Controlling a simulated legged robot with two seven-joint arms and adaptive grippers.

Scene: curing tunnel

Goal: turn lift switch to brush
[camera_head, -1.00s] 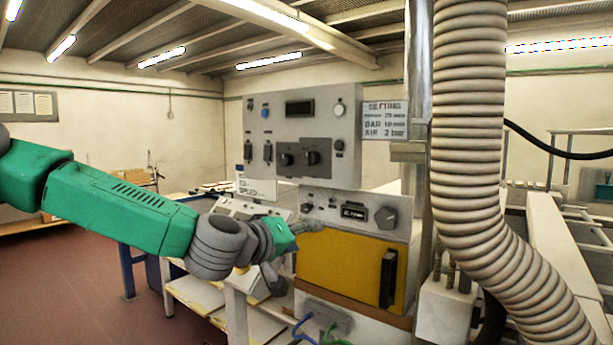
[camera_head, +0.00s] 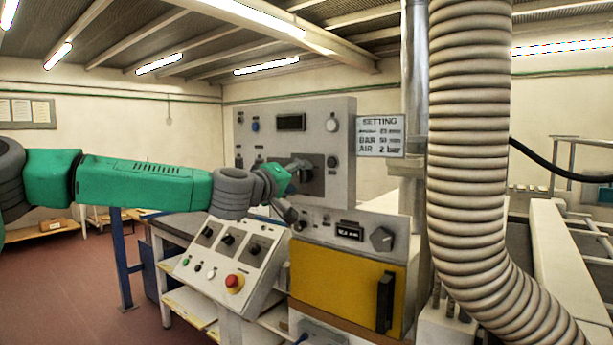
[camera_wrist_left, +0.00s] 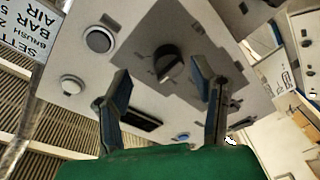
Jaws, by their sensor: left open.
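A grey control panel (camera_head: 343,120) stands ahead, with a dark plate (camera_head: 318,183) carrying rotary knobs. A black knob with a pale mark shows clearly on this plate in the left wrist view (camera_wrist_left: 168,63). No readable label shows which knob is the lift switch or where brush lies. My left gripper (camera_head: 295,188) is open in front of the plate and hides part of it. In the left wrist view its two blue-grey fingers (camera_wrist_left: 160,78) are spread, with the knob just beyond and between their tips. They seem apart from it. My right gripper is not in view.
A sloped console (camera_head: 210,262) with a red button (camera_head: 234,282) sits below my left arm. A yellow-fronted unit (camera_head: 335,285) stands below the panel. A setting sign (camera_head: 381,136) and a thick ribbed hose (camera_head: 468,140) are to the right.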

